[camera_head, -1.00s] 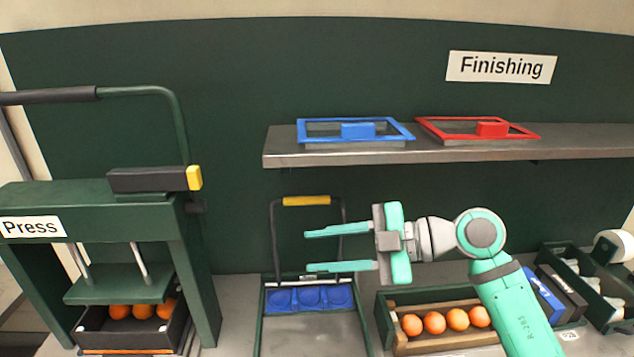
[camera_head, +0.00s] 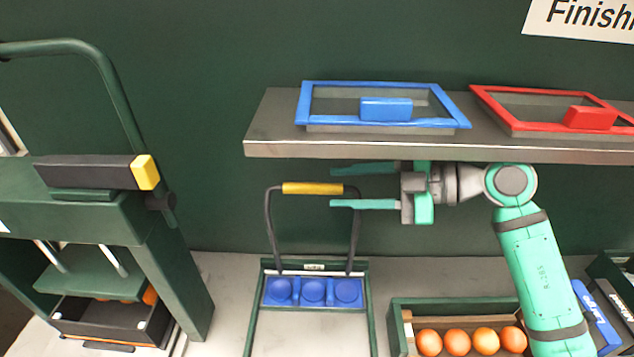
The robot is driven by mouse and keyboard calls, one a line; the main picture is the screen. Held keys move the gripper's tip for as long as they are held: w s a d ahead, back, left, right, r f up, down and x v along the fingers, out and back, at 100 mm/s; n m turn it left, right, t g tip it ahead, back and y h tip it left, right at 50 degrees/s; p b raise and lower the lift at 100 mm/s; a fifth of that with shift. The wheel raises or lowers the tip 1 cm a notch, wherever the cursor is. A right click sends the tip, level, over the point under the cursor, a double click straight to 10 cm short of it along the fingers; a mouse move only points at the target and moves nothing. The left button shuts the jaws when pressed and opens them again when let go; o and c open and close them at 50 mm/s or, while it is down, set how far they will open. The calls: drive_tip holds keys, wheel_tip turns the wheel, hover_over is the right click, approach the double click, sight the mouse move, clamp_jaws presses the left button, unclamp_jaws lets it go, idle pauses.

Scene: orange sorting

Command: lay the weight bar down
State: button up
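A dark hoop-shaped bar with a yellow grip (camera_head: 312,188) stands upright at the back of a green frame (camera_head: 252,325); I take it as the weight bar. Blue cups (camera_head: 312,292) sit in the frame at its foot. My gripper (camera_head: 333,186) is open, under the shelf, fingers pointing left. Its fingertips overlap the right end of the yellow grip in the picture, one finger above grip level and one below. Nothing shows held between them. Whether they touch the bar, or how far apart they are in depth, I cannot tell.
The shelf (camera_head: 270,146) carries a blue-framed lid (camera_head: 386,108) and a red-framed lid (camera_head: 590,118), close above my gripper. A green press (camera_head: 170,270) with a yellow-tipped black block (camera_head: 95,172) stands left. A crate of oranges (camera_head: 455,342) lies below my arm.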

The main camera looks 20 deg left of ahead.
sight(329, 188)
drive_tip(key=x, duration=0.6)
drive_tip(key=shift+s+a, duration=0.1)
drive_tip(key=shift+a, duration=0.1)
drive_tip(key=shift+c, duration=0.4)
drive_tip(key=shift+f, duration=0.1)
clamp_jaws()
